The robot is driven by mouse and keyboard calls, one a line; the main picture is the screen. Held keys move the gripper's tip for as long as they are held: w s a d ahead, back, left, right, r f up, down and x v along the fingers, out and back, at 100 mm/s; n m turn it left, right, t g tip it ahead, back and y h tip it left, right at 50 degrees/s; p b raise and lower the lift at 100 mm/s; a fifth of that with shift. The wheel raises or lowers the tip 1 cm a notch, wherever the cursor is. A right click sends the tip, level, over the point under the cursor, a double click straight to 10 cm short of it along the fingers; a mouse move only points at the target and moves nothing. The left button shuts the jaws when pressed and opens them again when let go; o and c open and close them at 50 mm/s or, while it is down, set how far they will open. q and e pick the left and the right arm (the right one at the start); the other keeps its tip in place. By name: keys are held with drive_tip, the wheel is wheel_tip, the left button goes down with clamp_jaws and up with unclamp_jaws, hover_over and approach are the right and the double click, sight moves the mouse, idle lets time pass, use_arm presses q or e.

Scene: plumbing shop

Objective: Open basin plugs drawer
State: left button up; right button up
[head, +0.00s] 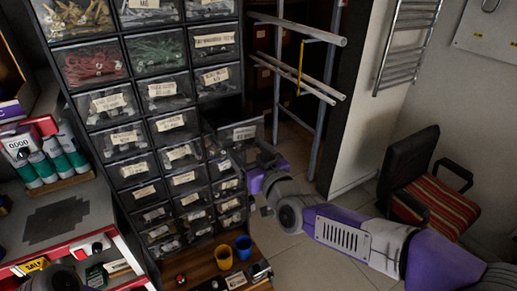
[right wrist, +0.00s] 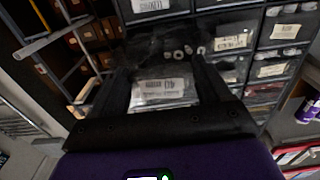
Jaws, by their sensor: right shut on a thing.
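A small clear-fronted drawer (head: 244,132) with a white label stands out from the right column of the dark parts cabinet (head: 100,126). Its label is too small to read surely. My right gripper (head: 246,153) is at this drawer. In the right wrist view the two dark fingers of my right gripper (right wrist: 166,84) lie on either side of the labelled drawer front (right wrist: 163,92), shut on it. Several small pale round pieces (right wrist: 189,50) show behind the front, inside the open drawer. My left gripper is not in view.
The other drawers around it look closed. A wooden ledge with a yellow cup (head: 223,257) and a blue cup (head: 243,247) lies below. A pipe rack (head: 310,90) stands right of the cabinet. A striped chair (head: 437,207) is on the tiled floor at right.

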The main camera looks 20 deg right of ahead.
drive_tip(key=o, duration=1.5)
drive_tip(key=shift+c, duration=0.2)
drive_tip(key=shift+s, duration=0.1)
drive_tip(key=s+d, duration=0.1)
drive_tip(key=s, duration=0.6)
drive_tip(key=shift+s+d, duration=0.15)
